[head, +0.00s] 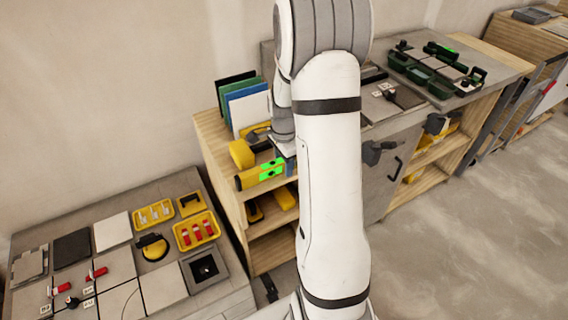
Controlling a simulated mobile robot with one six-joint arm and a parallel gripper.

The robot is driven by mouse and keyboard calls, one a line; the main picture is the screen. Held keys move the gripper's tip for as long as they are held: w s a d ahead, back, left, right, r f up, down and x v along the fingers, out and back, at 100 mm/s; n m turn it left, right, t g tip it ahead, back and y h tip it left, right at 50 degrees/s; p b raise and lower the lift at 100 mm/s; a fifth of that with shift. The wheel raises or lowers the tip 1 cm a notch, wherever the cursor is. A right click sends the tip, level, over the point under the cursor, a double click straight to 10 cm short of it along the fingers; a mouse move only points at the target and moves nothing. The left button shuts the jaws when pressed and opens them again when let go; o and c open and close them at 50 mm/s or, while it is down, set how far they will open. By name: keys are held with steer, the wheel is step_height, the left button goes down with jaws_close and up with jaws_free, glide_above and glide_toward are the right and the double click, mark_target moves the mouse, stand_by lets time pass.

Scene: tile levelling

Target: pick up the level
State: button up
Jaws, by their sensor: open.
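The level (248,180) is a yellow bar with bright green vials. It lies along the front edge of the wooden shelf unit's top, left of my arm, and its right end runs behind or under my gripper. My gripper (286,152) points down at the level's right end. It is open, but my arm and wrist hide most of its fingers. Whether the fingers touch the level cannot be told.
Yellow tools (242,153) and upright coloured boards (240,95) stand close behind the level. A tile table (232,298) with yellow trays is at lower left. A grey bench (398,118) with green tool trays is at right. The floor at right is clear.

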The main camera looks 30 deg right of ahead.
jaws_close()
stand_by(0.4)
